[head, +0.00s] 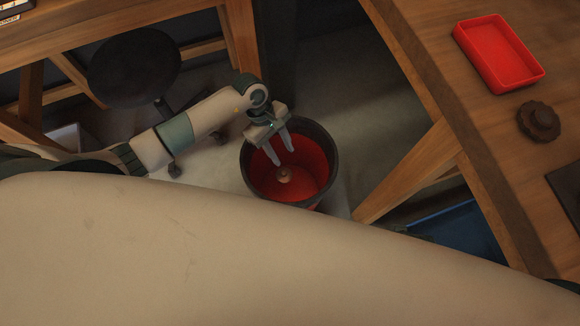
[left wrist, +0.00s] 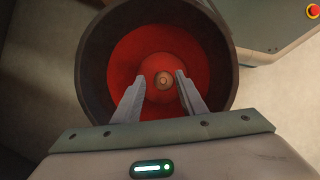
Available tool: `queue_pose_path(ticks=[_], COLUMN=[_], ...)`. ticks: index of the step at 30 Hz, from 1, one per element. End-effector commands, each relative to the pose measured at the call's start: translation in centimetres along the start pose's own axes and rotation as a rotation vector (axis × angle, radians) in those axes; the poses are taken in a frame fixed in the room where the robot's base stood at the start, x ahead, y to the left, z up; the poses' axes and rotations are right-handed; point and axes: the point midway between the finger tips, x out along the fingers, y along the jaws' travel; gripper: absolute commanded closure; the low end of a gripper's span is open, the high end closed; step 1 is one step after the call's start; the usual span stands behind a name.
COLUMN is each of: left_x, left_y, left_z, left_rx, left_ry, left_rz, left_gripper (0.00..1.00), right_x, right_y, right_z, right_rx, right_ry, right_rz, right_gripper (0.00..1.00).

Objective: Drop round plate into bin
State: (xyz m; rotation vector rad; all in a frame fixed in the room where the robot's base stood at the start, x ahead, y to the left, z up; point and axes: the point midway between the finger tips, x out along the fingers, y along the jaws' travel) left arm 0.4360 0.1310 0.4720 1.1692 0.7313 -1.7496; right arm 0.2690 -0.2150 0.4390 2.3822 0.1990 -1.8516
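A round bin (head: 317,177) with a dark rim and red inside stands on the floor in the middle of the head view. It also fills much of the left wrist view (left wrist: 92,62). A small tan round piece (head: 285,175) lies at the bottom of the bin, and it shows between the fingers in the left wrist view (left wrist: 164,81). I cannot tell whether it is the round plate or part of it. My left gripper (head: 284,157) is over the bin, pointing down into it, with its fingers apart and nothing held. My right gripper is not in view.
A wooden table (head: 440,60) at the right holds a red tray (head: 541,74) and a dark round knobbed part (head: 539,121). A black stool (head: 134,67) and another wooden table (head: 120,18) stand at the left. A wooden leg (head: 410,170) is right of the bin.

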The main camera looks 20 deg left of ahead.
Motion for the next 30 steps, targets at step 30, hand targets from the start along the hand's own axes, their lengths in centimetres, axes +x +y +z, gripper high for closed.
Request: queue_pose_path(ticks=[30], left_x=[-10.9], left_y=[0.1], left_z=[-0.1], left_rx=[0.002], left_ry=[0.003], left_rz=[0.002], left_gripper=[0.62], right_x=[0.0], right_y=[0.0], right_z=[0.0], right_rx=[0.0], right_ry=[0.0], right_rz=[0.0], right_gripper=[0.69])
